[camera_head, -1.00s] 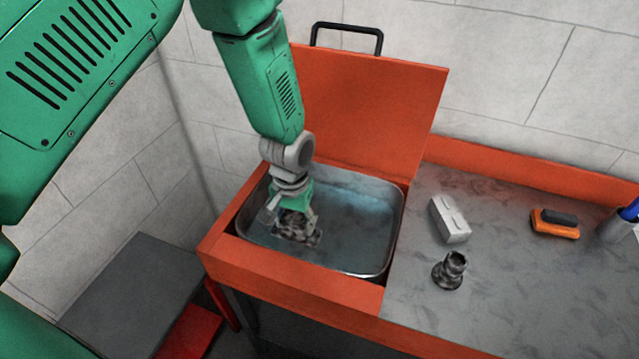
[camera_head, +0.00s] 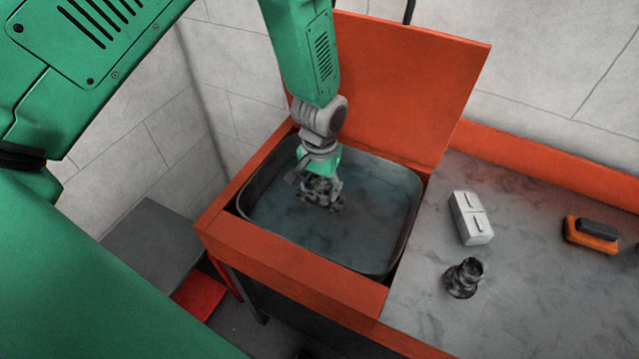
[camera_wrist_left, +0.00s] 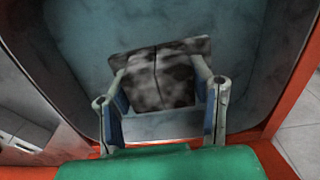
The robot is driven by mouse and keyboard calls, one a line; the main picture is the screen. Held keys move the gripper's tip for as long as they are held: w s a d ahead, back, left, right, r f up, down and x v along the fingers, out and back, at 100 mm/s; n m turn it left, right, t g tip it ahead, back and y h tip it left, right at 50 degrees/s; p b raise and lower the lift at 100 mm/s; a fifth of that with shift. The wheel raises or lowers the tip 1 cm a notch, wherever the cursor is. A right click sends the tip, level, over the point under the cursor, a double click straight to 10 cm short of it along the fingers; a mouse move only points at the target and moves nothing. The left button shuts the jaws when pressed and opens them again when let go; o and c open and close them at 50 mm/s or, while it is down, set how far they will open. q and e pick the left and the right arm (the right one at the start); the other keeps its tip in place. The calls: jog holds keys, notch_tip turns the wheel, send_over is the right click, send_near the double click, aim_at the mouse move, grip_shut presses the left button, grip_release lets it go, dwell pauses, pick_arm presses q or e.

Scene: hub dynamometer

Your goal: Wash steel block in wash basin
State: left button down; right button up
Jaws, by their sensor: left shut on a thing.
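My left gripper (camera_head: 321,196) reaches down into the metal wash basin (camera_head: 370,228), towards its back left part. It is shut on the steel block (camera_wrist_left: 160,78), which looks blocky and mottled grey and black, with a dark seam down its middle in the wrist view. The block (camera_head: 322,190) is partly hidden by the fingers in the head view. The basin holds dark grey-blue murky liquid; I cannot tell how deep the block sits in it. The basin also shows around the block in the wrist view (camera_wrist_left: 85,35). My right gripper is not in view.
The orange basin lid (camera_head: 400,85) stands open behind. On the grey bench to the right are a pale grey block (camera_head: 471,218), a dark stained flanged part (camera_head: 463,278) and an orange and black brush-like item (camera_head: 590,234). A grey platform (camera_head: 155,245) stands low at left.

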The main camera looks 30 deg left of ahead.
aim_at(326, 201)
pick_arm(q)
jog(key=f+b, duration=0.1)
jog(key=d+f, duration=0.1)
jog(key=f+b, duration=0.1)
jog(key=shift+d+f+b, duration=0.1)
jog(key=shift+d+b, duration=0.2)
jog(key=shift+d, duration=0.05)
jog(key=shift+f+b, duration=0.3)
jog(key=shift+f, duration=0.05)
jog(key=f+b, duration=0.1)
jog(key=f, duration=0.1)
jog(key=a+f+b, duration=0.1)
jog(key=f+b, duration=0.1)
jog(key=shift+a+f, duration=0.15)
jog(key=shift+a, duration=0.05)
jog(key=shift+d+f+b, duration=0.2)
jog(key=shift+f+b, duration=0.55)
jog(key=shift+b, duration=0.05)
jog(key=shift+d+f+b, duration=0.4)
jog(key=shift+f+b, duration=0.2)
jog(key=shift+f, duration=0.05)
jog(key=shift+a, duration=0.5)
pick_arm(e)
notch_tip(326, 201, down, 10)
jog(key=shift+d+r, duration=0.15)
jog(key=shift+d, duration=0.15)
pick_arm(q)
jog(key=shift+d, duration=0.4)
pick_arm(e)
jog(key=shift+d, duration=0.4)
